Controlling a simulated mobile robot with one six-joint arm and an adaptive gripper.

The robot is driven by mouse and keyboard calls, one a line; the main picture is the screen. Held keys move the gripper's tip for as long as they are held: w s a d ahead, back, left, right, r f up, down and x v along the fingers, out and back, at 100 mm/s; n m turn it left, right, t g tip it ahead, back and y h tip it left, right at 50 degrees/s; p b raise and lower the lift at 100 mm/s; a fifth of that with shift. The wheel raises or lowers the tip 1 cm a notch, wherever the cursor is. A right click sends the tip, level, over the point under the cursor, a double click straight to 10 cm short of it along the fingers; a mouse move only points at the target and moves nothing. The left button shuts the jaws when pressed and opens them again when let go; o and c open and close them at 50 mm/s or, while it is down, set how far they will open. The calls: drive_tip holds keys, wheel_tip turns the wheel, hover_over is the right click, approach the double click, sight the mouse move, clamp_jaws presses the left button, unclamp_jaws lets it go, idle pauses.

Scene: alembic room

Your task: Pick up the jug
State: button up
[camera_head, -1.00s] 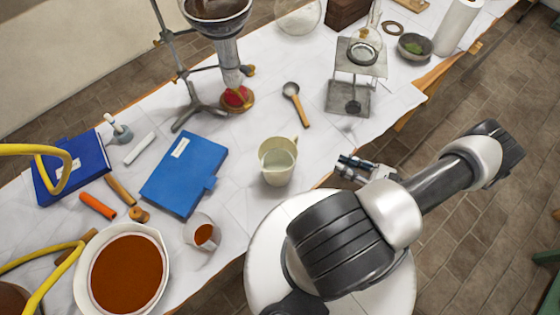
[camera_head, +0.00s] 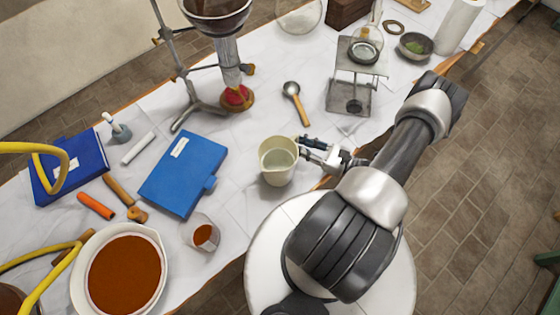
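The jug (camera_head: 278,168) is a cream, round vessel standing upright near the front edge of the white table, with pale contents visible inside. Its handle is at its upper right, partly hidden by my gripper. My gripper (camera_head: 309,149) is just to the right of the jug, its fingers pointing left at the handle side. The fingers look spread apart. I cannot tell whether they touch the handle. The jug still rests on the table.
A blue book (camera_head: 184,172) and a small beaker of red-brown matter (camera_head: 202,233) lie to the left. A spoon (camera_head: 295,100) lies behind the jug. A metal burner stand (camera_head: 349,98) stands to the back right. The table around the jug is mostly clear.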

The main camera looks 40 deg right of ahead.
drive_tip(key=shift+x, duration=0.95)
clamp_jaws()
